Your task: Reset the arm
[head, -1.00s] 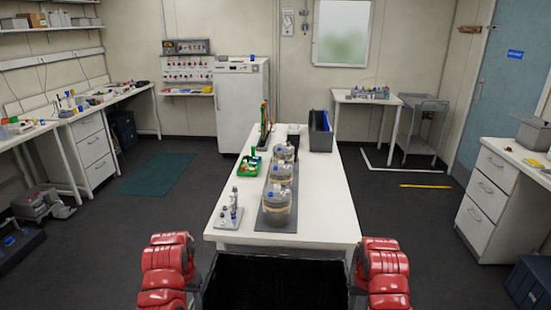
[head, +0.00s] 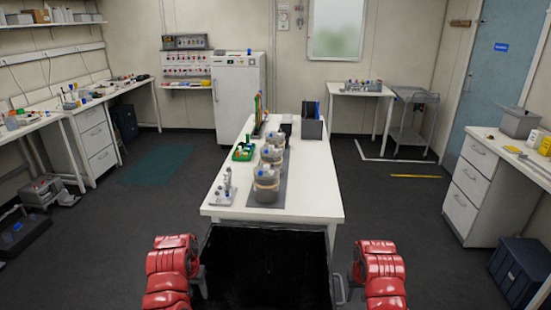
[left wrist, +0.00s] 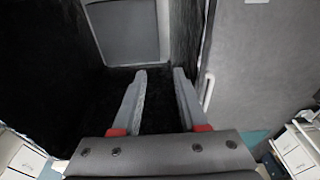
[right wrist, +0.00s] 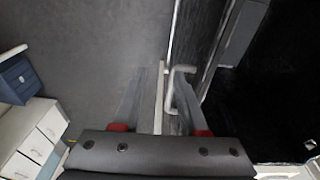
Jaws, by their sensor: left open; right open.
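My two red arms (head: 172,270) and (head: 378,272) stand at the bottom of the head view, one at each side of a black open box (head: 322,265). The arms are bent and roughly level with each other. In the right wrist view my right gripper (right wrist: 160,72) is open and empty, near a pale bar handle on a grey side panel.
A white table (head: 318,200) with glass vessels (head: 266,184), a green tray (head: 244,152) and a grey bin (head: 313,128) stands beyond the black box. Benches line the left side; drawers (head: 468,195) and a blue box (head: 520,268) stand right. Open floor lies both sides.

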